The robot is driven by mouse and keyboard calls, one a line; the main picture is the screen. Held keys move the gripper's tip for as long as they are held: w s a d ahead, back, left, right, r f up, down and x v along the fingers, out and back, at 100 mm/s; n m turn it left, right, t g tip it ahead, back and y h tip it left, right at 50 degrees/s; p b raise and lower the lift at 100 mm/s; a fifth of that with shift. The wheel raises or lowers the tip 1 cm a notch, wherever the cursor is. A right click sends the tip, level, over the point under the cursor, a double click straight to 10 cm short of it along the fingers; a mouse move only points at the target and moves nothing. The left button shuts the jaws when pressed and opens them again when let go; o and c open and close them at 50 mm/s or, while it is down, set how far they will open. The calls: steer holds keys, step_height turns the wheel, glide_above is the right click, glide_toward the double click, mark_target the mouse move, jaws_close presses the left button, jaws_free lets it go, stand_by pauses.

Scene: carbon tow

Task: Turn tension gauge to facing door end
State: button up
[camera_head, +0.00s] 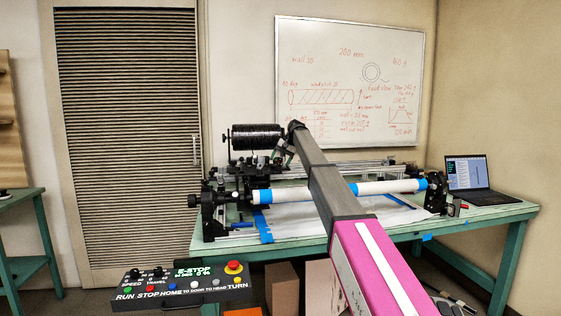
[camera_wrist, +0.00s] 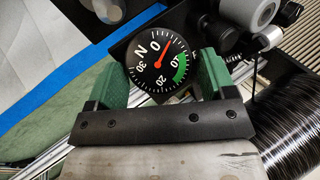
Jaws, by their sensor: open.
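The tension gauge (camera_wrist: 152,75) is a round black dial with white numerals, an N, a red needle and a green band. In the wrist view it lies between the two green finger pads of my gripper (camera_wrist: 166,72). My gripper is open, with a pad on each side of the dial; whether either pad touches it I cannot tell. In the head view my gripper (camera_head: 280,156) is low beside the winding machine, and the gauge cannot be made out there. The slatted door (camera_head: 125,140) stands at the left.
The black tow spool (camera_head: 255,130) is close to my wrist and also shows in the wrist view (camera_wrist: 295,130). A white tube (camera_head: 310,192) with blue ends spans the green bench (camera_head: 470,226). A control panel (camera_head: 180,285) is in front; a laptop (camera_head: 470,175) is at right.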

steer(key=c, duration=0.7)
steer(key=shift+o, duration=0.2)
steer(key=shift+s+m+t, duration=0.2)
steer(key=shift+m+t, duration=0.2)
steer(key=shift+m, duration=0.5)
steer(key=m+t, duration=0.1)
steer(key=m, duration=0.2)
steer(key=shift+d, duration=0.1)
steer(key=o, duration=0.7)
steer(key=shift+c, duration=0.2)
steer(key=shift+r, duration=0.15)
steer(key=v, duration=1)
steer(key=shift+s+r, duration=0.2)
steer(key=shift+r, duration=0.1)
